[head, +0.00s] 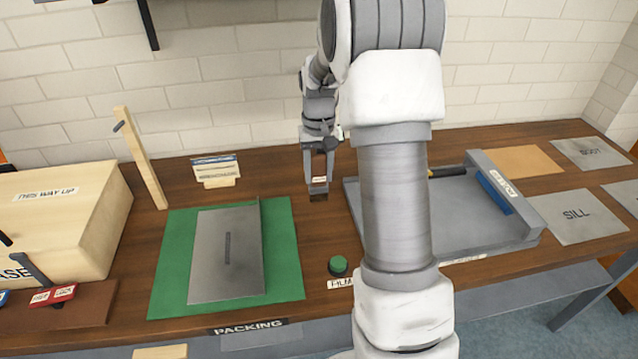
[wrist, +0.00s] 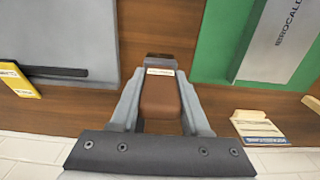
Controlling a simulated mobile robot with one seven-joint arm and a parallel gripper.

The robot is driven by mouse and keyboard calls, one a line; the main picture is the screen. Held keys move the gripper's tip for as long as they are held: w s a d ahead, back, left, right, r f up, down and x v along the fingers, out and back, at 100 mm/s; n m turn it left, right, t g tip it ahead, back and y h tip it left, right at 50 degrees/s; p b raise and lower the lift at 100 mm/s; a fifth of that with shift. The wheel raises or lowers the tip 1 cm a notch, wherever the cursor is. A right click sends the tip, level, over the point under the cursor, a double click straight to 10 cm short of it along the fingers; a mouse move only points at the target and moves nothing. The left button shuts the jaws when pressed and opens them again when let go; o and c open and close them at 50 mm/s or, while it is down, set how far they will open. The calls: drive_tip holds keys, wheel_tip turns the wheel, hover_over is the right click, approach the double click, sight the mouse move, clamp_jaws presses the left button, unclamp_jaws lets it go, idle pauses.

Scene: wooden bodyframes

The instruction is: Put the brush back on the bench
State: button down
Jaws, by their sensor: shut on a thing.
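My gripper (head: 318,168) is shut on the brush (head: 318,190), near the back middle of the bench. The brush has a brown block, a pale label and a dark end pointing down. In the wrist view, the brown block of the brush (wrist: 160,98) sits between the two grey fingers of my gripper (wrist: 160,90). The bench (head: 315,228) has a dark brown wooden top, bare around the brush. I cannot tell whether the brush's dark end touches the bench or hangs just above it.
A green mat (head: 172,275) with a grey metal panel (head: 215,265) lies to the left. A grey tray (head: 480,235) lies to the right. A green knob (head: 338,265) sits in front. A card stand (head: 216,170), wooden post (head: 140,158) and wooden box (head: 70,220) stand further left.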

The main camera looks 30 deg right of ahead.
sight(319, 185)
drive_tip(key=shift+f, duration=1.65)
drive_tip(key=shift+f+b, duration=0.2)
drive_tip(key=shift+b, duration=0.1)
drive_tip(key=shift+c, duration=1.9)
unclamp_jaws()
drive_tip(key=shift+r, duration=0.1)
